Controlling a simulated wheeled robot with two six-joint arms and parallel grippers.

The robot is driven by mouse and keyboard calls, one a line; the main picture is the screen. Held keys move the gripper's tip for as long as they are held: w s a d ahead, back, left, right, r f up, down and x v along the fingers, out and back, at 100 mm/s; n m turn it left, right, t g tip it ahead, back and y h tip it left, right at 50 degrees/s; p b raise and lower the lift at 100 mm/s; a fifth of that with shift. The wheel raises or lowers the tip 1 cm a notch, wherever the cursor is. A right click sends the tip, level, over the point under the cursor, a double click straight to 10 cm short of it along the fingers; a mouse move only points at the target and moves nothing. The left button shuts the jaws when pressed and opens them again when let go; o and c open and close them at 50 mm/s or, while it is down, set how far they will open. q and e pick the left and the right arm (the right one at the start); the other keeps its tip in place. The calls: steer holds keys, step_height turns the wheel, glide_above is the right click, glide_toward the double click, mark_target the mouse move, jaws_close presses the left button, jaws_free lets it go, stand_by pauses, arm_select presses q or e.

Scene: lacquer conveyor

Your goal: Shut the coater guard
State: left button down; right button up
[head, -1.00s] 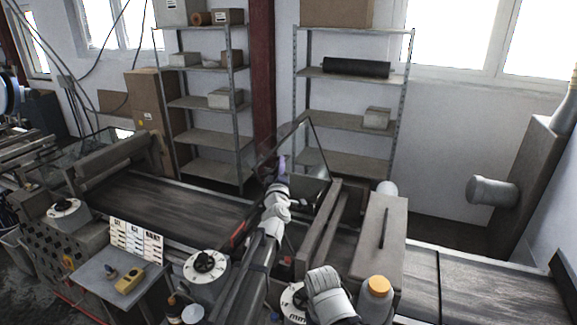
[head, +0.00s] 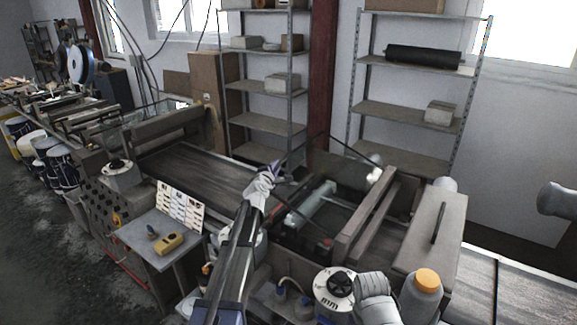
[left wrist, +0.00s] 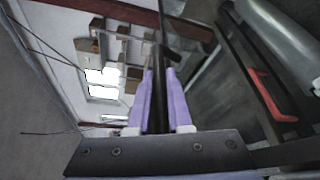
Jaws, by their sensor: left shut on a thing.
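The coater guard (head: 345,172) is a clear panel in a thin dark frame, over the coater in the middle of the head view. It stands tilted, partly lowered, and the pale roller (head: 312,205) shows below or through it. My left gripper (head: 274,168) is at the guard's left edge, above the conveyor. In the left wrist view its purple fingers (left wrist: 157,98) are shut on a dark bar, which appears to be the guard's frame. My left forearm hides part of the coater's near side.
The dark conveyor belt (head: 198,170) runs left of the coater. A round dial (head: 338,287), an orange-capped bottle (head: 424,295) and a grey box housing (head: 432,235) stand at right. A small table (head: 150,240) with cards is left of my forearm. Shelves stand behind.

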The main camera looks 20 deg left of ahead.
arm_select(q)
step_height(320, 180, down, 11)
steer(key=a+n+g+b, duration=0.1)
steer(key=a+n+b, duration=0.1)
steer(key=b, duration=0.6)
steer(key=shift+w+a+h, duration=0.25)
steer(key=shift+a+h, duration=0.05)
steer(key=c, duration=0.8)
jaws_free()
steer(key=shift+c, duration=0.2)
steer(key=p+v, duration=0.1)
steer(key=v, duration=0.7)
steer(key=shift+p, duration=0.4)
steer(key=shift+w, duration=0.1)
